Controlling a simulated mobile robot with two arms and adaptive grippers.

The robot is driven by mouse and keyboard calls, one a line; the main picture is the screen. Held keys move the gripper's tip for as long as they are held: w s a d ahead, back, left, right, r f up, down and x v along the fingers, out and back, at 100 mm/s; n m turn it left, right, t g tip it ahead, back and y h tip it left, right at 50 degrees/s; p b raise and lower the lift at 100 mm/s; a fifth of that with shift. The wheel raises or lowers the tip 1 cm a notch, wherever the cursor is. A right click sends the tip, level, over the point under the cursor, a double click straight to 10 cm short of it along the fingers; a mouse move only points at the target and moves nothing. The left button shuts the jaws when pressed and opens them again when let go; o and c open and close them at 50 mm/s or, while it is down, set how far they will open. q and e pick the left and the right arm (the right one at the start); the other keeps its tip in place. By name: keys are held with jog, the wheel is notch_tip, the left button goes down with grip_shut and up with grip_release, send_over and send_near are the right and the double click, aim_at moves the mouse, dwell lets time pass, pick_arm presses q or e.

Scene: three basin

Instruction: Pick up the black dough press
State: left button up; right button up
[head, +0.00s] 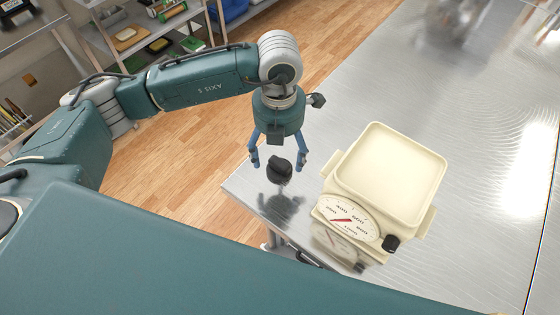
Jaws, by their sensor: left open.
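The black dough press (280,171) is a small dark object near the left corner of the metal table, with its reflection in the surface below it. My left gripper (277,163) points down over it with blue fingers spread, one on each side of the press. The gripper is open, and I see a gap between each finger and the press. I cannot tell exactly how high the fingertips are above the table. My right gripper is not in view.
A cream kitchen scale (390,170) with a dial and black knob stands close to the right of the press. Shelves with trays (140,40) stand at the back left.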

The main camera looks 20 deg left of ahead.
aim_at(280, 162)
pick_arm(q)
jog(key=shift+f, duration=0.8)
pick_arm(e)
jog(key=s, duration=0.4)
pick_arm(q)
jog(key=f+p, duration=0.1)
jog(key=f, duration=0.1)
jog(key=w+f+p, duration=0.1)
jog(key=f+p, duration=0.1)
jog(key=shift+a+f, duration=0.1)
jog(key=shift+f, duration=0.15)
jog(key=shift+s+f, duration=0.15)
jog(key=shift+f, duration=0.2)
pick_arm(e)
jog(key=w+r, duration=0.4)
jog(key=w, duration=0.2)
pick_arm(q)
jog(key=shift+f, duration=0.15)
jog(key=c, duration=1.2)
jog(key=shift+c, duration=0.2)
jog(key=shift+r, duration=0.3)
notch_tip(280, 162, up, 20)
jog(key=b, duration=0.5)
jog(key=shift+f+b, duration=0.25)
jog(key=shift+b, duration=0.1)
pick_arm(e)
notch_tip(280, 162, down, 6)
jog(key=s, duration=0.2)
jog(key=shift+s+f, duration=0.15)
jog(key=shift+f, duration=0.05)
